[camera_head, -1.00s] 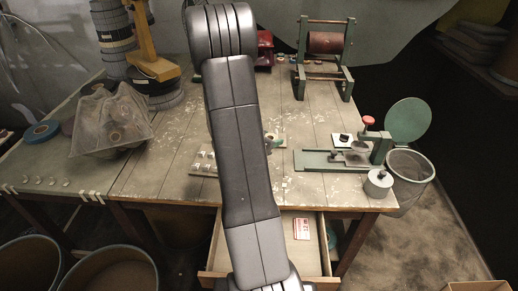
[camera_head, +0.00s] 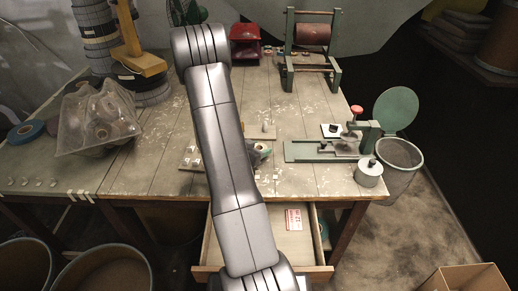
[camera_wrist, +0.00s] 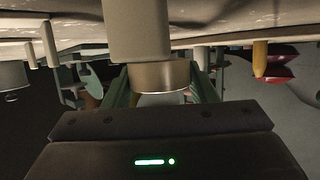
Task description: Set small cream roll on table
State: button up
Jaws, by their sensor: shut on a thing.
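In the wrist view, which looks upside down, my gripper (camera_wrist: 162,98) is shut on a small tan-cream roll (camera_wrist: 160,76) between its green fingers. A thick pale cylinder (camera_wrist: 138,30) reaches from the table side of the picture to the roll; I cannot tell whether they touch. The wooden table (camera_wrist: 225,33) runs along the top of that view. In the head view the table (camera_head: 300,105) is seen from above, and my arm hides the roll and most of the gripper, beside a small group of parts near the table's front edge.
A green tape device (camera_head: 318,152) and a metal canister (camera_head: 368,173) stand at the right front. A roller stand (camera_head: 288,75) and a red holder (camera_head: 245,45) stand at the back. A clear bin of rolls (camera_head: 75,125) sits at left. The drawer (camera_head: 262,240) is open. Mid-right tabletop is clear.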

jog(key=shift+s+d+f+b, duration=0.1)
jog(key=shift+s+f+b, duration=0.2)
jog(key=shift+f+b, duration=0.25)
jog(key=o, duration=1)
jog(key=shift+f, duration=0.15)
jog(key=shift+c, duration=0.2)
jog(key=shift+s, duration=0.1)
jog(key=shift+f, duration=0.1)
jog(key=shift+w+r+p, duration=0.2)
jog(key=shift+r+p, duration=0.55)
jog(key=p+v, duration=0.3)
jog(key=v, duration=0.9)
jog(key=shift+w+r, duration=0.1)
jog(key=shift+w, duration=0.1)
